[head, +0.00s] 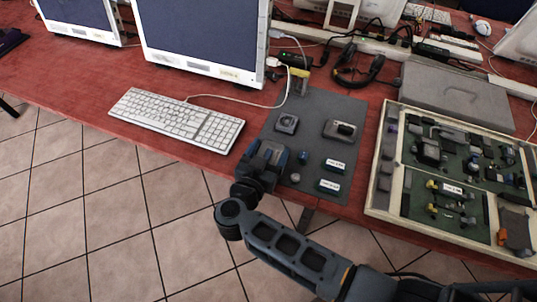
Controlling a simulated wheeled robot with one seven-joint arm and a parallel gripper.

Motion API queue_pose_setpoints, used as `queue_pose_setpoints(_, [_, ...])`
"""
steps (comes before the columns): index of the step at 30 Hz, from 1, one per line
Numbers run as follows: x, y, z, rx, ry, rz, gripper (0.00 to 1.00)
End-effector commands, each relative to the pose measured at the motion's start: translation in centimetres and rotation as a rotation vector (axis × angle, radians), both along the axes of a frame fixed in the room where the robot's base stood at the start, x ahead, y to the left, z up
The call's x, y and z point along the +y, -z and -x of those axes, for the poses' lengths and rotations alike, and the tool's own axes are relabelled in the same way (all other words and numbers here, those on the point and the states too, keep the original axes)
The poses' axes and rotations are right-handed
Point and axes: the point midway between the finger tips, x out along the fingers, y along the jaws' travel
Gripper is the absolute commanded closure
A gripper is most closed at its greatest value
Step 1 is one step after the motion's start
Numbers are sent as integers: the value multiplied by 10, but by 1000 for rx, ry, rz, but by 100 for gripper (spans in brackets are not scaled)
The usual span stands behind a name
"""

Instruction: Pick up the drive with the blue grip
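A small blue-and-dark item (304,157) lies on the grey mat (318,103), just right of my gripper. It may be the drive with the blue grip, but it is too small to be sure. My gripper (266,152) is over the mat's left front edge, seen from above and behind. Blue also shows along its right side; I cannot tell whether that is part of the gripper or something beside it. The fingertips are not clear, so I cannot tell whether it is open or holds anything.
The mat also bears a square grey part (286,123), a dark device (342,130) and two green pieces with white labels (335,165). A keyboard (178,118) lies to the left. A raised-rim tray (370,190) of parts stands right. Cables and a monitor (203,35) are behind.

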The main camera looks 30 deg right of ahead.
Motion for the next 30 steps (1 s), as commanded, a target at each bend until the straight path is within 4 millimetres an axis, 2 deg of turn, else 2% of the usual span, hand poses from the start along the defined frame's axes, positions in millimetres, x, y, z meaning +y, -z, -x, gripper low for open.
queue_pose_setpoints(2, [0,0,0,0,0,0,30])
queue_pose_setpoints(12, [0,0,0,0,0,0,63])
queue_pose_setpoints(23, [0,-5,0,-2,0,-1,64])
queue_pose_setpoints(26, [0,-14,0,-3,1,-1,64])
queue_pose_setpoints(30, [0,-36,0,-6,1,-2,64])
